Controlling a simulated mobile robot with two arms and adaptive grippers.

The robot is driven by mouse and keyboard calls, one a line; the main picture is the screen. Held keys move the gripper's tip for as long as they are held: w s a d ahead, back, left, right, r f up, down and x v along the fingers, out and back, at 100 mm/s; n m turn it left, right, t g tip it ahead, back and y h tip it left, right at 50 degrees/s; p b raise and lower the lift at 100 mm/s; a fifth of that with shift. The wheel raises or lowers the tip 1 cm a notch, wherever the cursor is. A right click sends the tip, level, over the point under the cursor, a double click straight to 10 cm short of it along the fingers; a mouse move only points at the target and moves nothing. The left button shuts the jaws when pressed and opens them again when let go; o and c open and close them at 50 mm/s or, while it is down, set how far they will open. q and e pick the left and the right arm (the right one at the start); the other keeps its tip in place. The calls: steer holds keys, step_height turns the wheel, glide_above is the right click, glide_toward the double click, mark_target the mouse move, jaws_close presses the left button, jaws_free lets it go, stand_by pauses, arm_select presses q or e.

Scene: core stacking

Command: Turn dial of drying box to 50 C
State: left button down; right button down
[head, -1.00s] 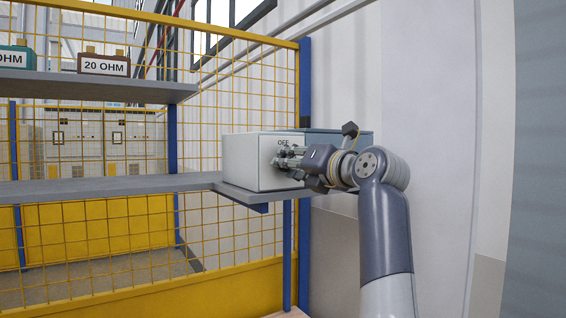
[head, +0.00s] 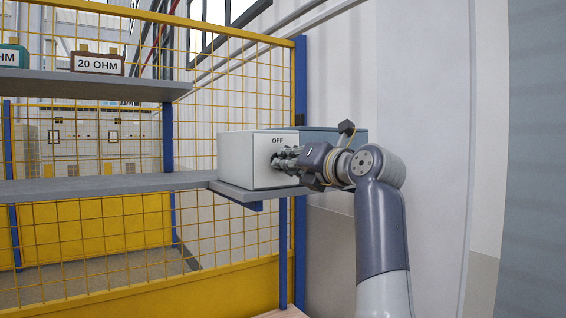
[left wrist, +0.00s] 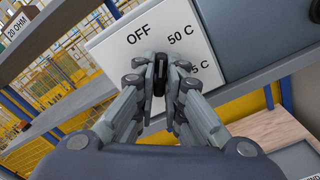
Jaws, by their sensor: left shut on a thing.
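The drying box (head: 245,165) is a light grey box on the shelf's end. Its front shows in the left wrist view (left wrist: 112,42) with the labels OFF, 50 C and a third, partly hidden one ending in "5 C". The black dial (left wrist: 159,73) sits below these labels. My left gripper (head: 281,160) is at the box front, and its fingers (left wrist: 161,80) are shut on the dial from both sides. The fingers cover part of the dial, and I cannot tell which label it points to. My right gripper is not in view.
A grey shelf (head: 110,186) runs left from the box. An upper shelf (head: 90,85) holds a brown 20 OHM block (head: 97,64) and a teal block (head: 12,56). A blue-grey box (head: 345,140) stands beside the drying box. Yellow mesh (head: 235,235) stands behind.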

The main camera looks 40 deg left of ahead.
arm_select(q)
steer(key=shift+f, duration=0.1)
steer(key=shift+m+p, duration=0.5)
steer(key=shift+m, duration=0.9)
steer(key=shift+m, duration=0.8)
steer(key=c, duration=1.6)
jaws_free()
